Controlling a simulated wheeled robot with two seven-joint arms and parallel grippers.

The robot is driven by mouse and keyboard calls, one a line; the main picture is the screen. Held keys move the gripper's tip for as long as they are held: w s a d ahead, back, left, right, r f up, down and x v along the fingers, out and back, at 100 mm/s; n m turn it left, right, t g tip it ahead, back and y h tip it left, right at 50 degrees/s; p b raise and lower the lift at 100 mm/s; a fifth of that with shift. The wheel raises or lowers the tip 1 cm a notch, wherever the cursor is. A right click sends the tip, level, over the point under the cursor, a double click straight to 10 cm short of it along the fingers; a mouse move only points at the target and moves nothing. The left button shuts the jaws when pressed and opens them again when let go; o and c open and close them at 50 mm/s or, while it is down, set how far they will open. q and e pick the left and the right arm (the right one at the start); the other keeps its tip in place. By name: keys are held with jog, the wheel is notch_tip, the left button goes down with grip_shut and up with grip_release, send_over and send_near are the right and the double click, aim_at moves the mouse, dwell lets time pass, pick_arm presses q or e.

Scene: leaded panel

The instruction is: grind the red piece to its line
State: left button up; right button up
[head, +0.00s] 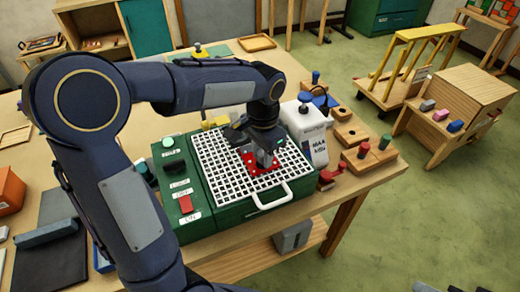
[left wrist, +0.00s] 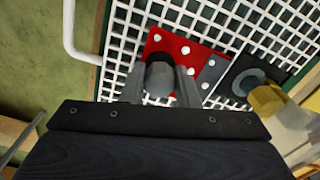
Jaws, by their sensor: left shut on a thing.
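The red piece (head: 264,180) lies flat on the white grid (head: 222,178) of the green grinder (head: 216,222). In the left wrist view the red piece (left wrist: 168,43) shows white dots, and a grey knob (left wrist: 160,78) stands over it. My left gripper (head: 264,158) is down at the red piece. Its fingers in the left wrist view (left wrist: 160,88) are shut on the knob, one on each side. A dark square with a grey ring (left wrist: 247,82), seemingly the grinding head, lies close to the right of the red piece. The line cannot be made out. My right gripper is out of view.
The grinder has a red switch (head: 185,204) and a white front handle (head: 272,195). Wooden blocks with coloured knobs (head: 360,158) lie on the table's right. An orange box (head: 8,188) sits at the left.

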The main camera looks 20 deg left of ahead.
pick_arm(q)
jog(key=shift+s+d, duration=0.15)
jog(key=o, duration=1)
notch_tip(320, 180, up, 8)
jog(key=shift+f, duration=0.1)
jog(key=s+f+n+t+h, duration=0.1)
jog(key=s+f+n+t, duration=0.1)
jog(key=s, duration=0.4)
jog(key=s+f+n+t+h, duration=0.1)
jog(key=s+f+n, duration=0.1)
jog(key=s, duration=0.4)
jog(key=s+f+n+t+h, duration=0.1)
jog(key=s+f+n+t, duration=0.1)
jog(key=s, duration=0.4)
jog(key=shift+s+n+t+h, duration=0.3)
jog(key=shift+s+n+h, duration=0.1)
